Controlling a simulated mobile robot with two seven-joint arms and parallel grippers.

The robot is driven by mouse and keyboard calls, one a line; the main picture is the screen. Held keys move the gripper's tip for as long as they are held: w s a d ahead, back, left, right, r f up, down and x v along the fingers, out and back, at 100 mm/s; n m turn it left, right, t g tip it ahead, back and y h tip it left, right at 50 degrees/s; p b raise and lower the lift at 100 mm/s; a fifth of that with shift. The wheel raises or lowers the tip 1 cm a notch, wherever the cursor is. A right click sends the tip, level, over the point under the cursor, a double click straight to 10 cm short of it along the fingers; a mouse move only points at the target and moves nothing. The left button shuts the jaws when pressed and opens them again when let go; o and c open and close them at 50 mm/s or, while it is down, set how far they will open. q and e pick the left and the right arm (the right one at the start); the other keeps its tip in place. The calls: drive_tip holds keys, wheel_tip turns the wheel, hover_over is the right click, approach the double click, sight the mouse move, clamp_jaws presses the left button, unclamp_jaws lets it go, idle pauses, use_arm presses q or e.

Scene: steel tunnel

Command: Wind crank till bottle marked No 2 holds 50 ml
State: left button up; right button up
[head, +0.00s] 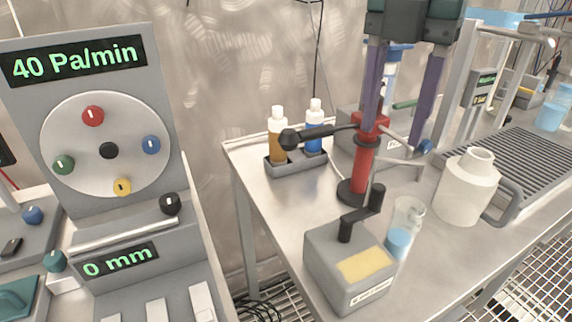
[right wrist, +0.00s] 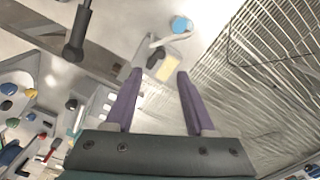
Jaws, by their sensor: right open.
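A grey box (head: 345,268) with a black crank (head: 362,212) on top and a yellow panel stands at the front of the steel bench. A clear vessel (head: 404,229) with blue liquid stands just behind it. Two white-capped bottles, one amber (head: 278,135) and one blue (head: 314,127), stand in a grey rack. I cannot read a No 2 mark on any of them. My right gripper (head: 394,130) has purple fingers, open and empty, above the bench. In the right wrist view the crank box (right wrist: 165,70) shows beyond the fingertips, apart from them. My left gripper is out of view.
A red stand (head: 363,160) with a black-knobbed lever (head: 310,135) is close beside my right fingers. A white jug (head: 466,190) stands right of the vessel. A console (head: 90,120) at left reads 40 Pa/min and 0 mm. A grated tray (head: 520,165) lies at right.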

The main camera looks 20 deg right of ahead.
sight(380, 186)
wheel_tip(380, 186, down, 10)
drive_tip(key=shift+d+r+b, duration=0.15)
drive_tip(key=shift+r+b, duration=0.1)
drive_tip(key=shift+b, duration=0.2)
clamp_jaws()
idle(0.5)
